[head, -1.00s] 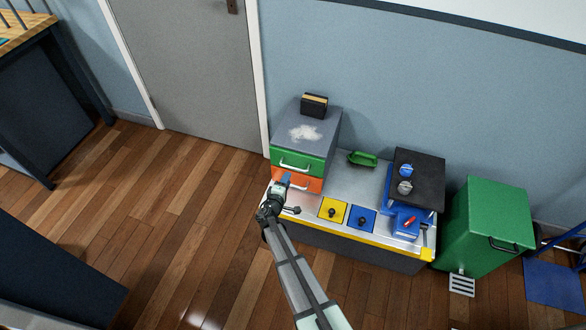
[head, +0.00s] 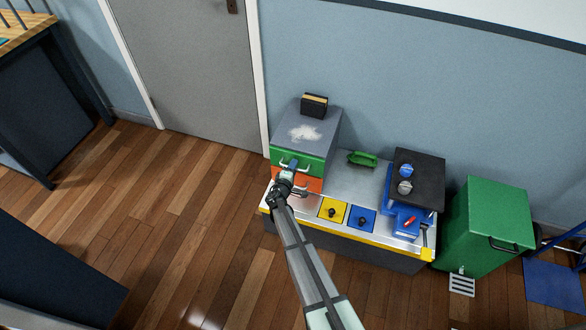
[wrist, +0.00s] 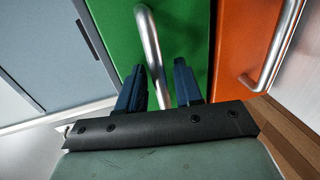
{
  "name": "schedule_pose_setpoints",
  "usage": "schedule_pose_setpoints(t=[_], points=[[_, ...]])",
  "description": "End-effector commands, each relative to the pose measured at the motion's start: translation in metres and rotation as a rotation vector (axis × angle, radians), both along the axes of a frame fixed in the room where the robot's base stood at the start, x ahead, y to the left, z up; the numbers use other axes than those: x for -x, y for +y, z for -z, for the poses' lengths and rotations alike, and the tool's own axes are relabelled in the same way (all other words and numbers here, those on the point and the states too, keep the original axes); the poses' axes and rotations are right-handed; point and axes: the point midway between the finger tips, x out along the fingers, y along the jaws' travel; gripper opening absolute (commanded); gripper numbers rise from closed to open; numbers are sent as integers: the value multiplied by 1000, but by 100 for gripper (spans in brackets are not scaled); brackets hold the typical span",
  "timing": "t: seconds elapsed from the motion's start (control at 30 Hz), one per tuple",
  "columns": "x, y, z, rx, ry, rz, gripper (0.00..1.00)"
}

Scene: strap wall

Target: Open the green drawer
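The green drawer (head: 312,163) is the upper drawer of a grey cabinet and looks closed. Its curved silver handle (wrist: 151,45) runs between my gripper's two dark blue fingers in the wrist view. My gripper (head: 291,166) is at the drawer front in the head view. In the wrist view my gripper (wrist: 160,88) is open, with a gap between the handle and the fingers. The gripper covers part of the handle in the head view.
An orange drawer (head: 309,184) with its own silver handle (wrist: 270,50) lies just below the green one. A dark box (head: 314,106) stands on the cabinet top. The metal bench (head: 350,185) carries yellow and blue panels, a green tray and blue items to the right.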

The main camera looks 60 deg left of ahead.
Motion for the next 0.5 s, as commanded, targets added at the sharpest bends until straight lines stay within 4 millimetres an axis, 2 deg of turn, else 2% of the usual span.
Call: schedule_pose_setpoints(t=[0.03, 0.37, 0.5], points=[[0, 0, 0, 0, 0, 0, 31], [0, 0, 0, 0, 0, 0, 0], [0, 0, 0, 0, 0, 0, 0]])
